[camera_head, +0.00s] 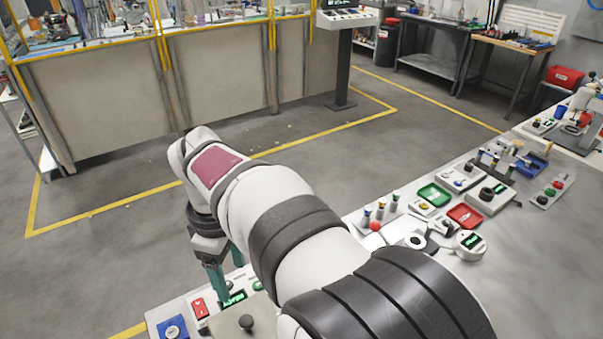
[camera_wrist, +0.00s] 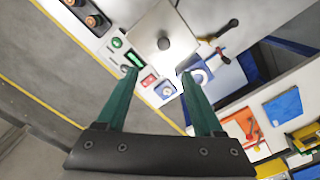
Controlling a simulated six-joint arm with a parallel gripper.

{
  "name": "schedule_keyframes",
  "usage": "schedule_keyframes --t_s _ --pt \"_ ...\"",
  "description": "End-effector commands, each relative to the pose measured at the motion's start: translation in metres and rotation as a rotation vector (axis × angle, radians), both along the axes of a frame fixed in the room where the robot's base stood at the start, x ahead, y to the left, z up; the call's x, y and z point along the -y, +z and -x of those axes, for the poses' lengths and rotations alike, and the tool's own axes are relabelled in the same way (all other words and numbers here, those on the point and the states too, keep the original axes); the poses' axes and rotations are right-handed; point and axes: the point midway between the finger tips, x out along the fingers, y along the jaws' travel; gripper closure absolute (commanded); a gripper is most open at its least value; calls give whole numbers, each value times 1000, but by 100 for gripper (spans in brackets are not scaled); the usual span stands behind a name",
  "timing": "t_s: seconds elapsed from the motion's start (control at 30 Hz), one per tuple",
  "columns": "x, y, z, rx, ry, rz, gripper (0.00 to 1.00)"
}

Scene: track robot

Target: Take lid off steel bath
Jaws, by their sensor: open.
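The steel bath's lid is a flat grey plate with a dark round knob. In the head view the lid (camera_head: 228,327) is at the bottom edge, partly cut off and partly behind my arm. In the wrist view the lid (camera_wrist: 147,28) and its knob (camera_wrist: 163,44) are at the top centre, beyond my fingertips. The lid appears to be on; the bath beneath it is hidden. My gripper (camera_wrist: 159,74) has two teal fingers, wide apart with nothing held between them. In the head view my gripper (camera_head: 230,280) hangs over the panel near the lid, apart from the knob.
A red switch (camera_wrist: 149,80), a blue-based dial (camera_wrist: 166,90) and a green display (camera_wrist: 135,60) sit close by the lid. Dark-handled levers (camera_wrist: 222,30) stand to its right. Red (camera_head: 465,216) and green trays (camera_head: 434,195) lie further along the bench.

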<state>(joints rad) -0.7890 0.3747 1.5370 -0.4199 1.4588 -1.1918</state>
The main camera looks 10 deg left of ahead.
Motion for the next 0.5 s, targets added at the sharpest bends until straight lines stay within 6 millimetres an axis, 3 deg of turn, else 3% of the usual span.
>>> schedule_keyframes --t_s 0.3,0.5 --pt "0 -83 1 -2 15 4 31" --pt "2 -110 3 -2 12 3 31"
